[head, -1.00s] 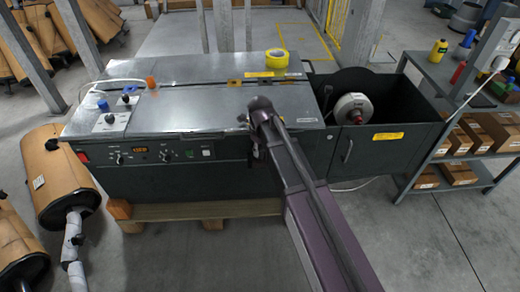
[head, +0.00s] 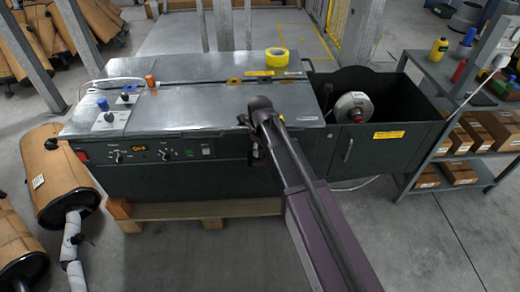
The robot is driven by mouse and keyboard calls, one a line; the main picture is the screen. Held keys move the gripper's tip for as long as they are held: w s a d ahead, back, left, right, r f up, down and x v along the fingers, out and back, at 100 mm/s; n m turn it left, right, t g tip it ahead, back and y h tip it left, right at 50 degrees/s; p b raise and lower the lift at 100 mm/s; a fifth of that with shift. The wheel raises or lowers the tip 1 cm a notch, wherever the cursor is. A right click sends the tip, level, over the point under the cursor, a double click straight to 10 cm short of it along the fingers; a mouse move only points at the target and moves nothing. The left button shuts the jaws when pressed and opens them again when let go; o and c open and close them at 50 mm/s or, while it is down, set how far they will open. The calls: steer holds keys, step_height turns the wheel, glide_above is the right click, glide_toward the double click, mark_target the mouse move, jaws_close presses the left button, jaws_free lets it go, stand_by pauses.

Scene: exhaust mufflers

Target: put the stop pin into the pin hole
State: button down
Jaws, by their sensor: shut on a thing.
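My arm (head: 288,165) reaches up from the lower right to the front edge of a grey strapping machine (head: 190,110). Small dark parts show at the left of the arm's end, against the machine's front, but I cannot make out any fingers. My gripper is hidden behind the arm. I cannot pick out the stop pin or the pin hole for sure. A small orange piece (head: 150,81) and a blue piece (head: 102,104) stand on the left part of the machine's top.
A yellow tape roll (head: 277,57) lies at the back of the machine top. An open dark bin with a white reel (head: 353,107) adjoins the right side. Shelves with boxes (head: 463,172) stand further right. The middle top is clear.

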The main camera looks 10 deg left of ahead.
steer(key=shift+s+d+f+b, duration=0.2)
steer(key=shift+f+b, duration=0.05)
steer(key=shift+b, duration=0.05)
